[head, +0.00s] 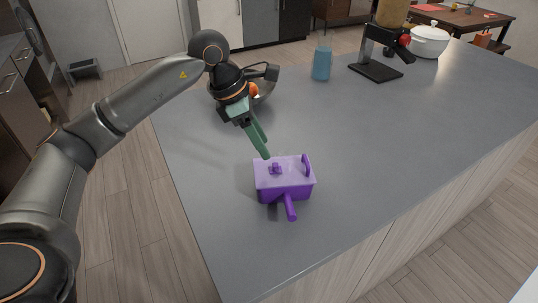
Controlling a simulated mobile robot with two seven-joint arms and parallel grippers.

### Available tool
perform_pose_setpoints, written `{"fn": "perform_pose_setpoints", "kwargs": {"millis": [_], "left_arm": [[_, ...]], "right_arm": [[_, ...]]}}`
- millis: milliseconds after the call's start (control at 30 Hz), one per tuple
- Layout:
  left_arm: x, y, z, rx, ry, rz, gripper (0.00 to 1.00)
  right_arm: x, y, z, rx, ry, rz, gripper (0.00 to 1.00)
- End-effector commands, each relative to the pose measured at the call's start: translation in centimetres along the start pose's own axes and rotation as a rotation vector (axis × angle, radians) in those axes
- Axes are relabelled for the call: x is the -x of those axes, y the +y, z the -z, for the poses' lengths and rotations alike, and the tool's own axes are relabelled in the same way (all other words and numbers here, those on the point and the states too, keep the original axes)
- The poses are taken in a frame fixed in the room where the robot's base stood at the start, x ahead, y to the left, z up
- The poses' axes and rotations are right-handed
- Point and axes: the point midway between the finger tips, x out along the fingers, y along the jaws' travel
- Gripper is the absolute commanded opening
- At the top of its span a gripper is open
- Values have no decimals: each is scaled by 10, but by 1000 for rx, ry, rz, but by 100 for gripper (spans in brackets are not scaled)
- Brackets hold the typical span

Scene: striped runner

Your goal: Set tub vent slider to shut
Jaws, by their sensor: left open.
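A purple tub (285,188) with a lighter lid stands on the grey counter, its handle pointing toward the front. A small purple knob, which looks like the vent slider (275,168), sits on the left part of the lid. A purple loop (307,165) stands at the lid's right side. My left gripper (266,149) has green fingers and is open. Its fingertips are just above and behind the tub's lid, close to the slider; I cannot tell whether they touch. The slider's setting is too small to read. My right gripper is not in view.
Behind my left gripper is a bowl (266,89) with orange fruit. A blue pitcher (322,64), a black stand appliance (376,68) and a white pot (430,41) stand farther back. The counter right of the tub is clear.

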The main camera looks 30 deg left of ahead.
Motion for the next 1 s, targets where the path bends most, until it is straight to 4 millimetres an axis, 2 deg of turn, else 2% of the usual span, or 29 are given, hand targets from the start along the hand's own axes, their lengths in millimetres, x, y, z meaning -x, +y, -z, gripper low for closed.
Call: {"fn": "perform_pose_setpoints", "kwargs": {"millis": [33,200,400,1000], "left_arm": [[12,1,0,0,-3,-5,52],[44,0,0,0,-2,-2,52],[64,0,0,0,-1,0,52],[66,0,0,0,0,1,52]], "right_arm": [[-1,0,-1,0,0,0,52],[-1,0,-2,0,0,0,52],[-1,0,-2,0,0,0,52],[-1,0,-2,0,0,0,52]]}}
